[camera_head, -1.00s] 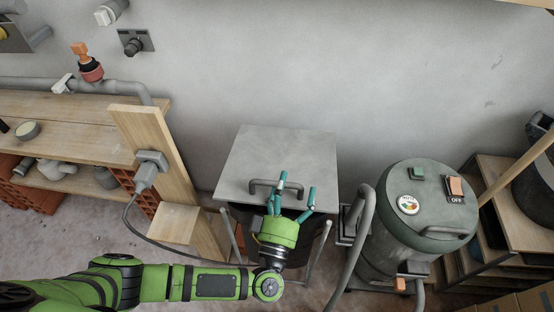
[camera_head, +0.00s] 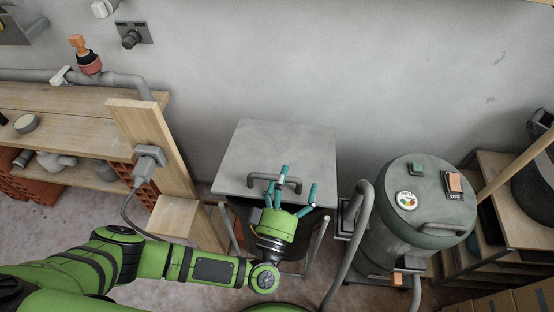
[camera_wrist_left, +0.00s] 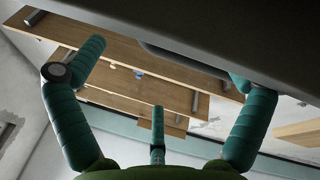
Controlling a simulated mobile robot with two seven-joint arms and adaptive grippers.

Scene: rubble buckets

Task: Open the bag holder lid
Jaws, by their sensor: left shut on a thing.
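The bag holder lid (camera_head: 285,145) is a flat grey square plate lying over the bag holder frame (camera_head: 317,240) against the wall. A grey bar handle (camera_head: 260,178) is near its front edge. My left gripper (camera_head: 286,188), with green-blue fingers, is at the front edge of the lid and shut on the handle; the fingers partly cover it. In the left wrist view the handle (camera_wrist_left: 180,62) shows as a curved bar by the dark lid surface (camera_wrist_left: 235,30). The exact contact is hard to see. A dark bag under the lid is mostly hidden by my gripper. My right gripper is not in view.
A grey-green vacuum drum (camera_head: 425,210) with a hose (camera_head: 350,245) stands close to the right of the holder. A wooden post (camera_head: 160,150) with a plugged socket and a shelf (camera_head: 65,120) are on the left. The wall is directly behind the lid.

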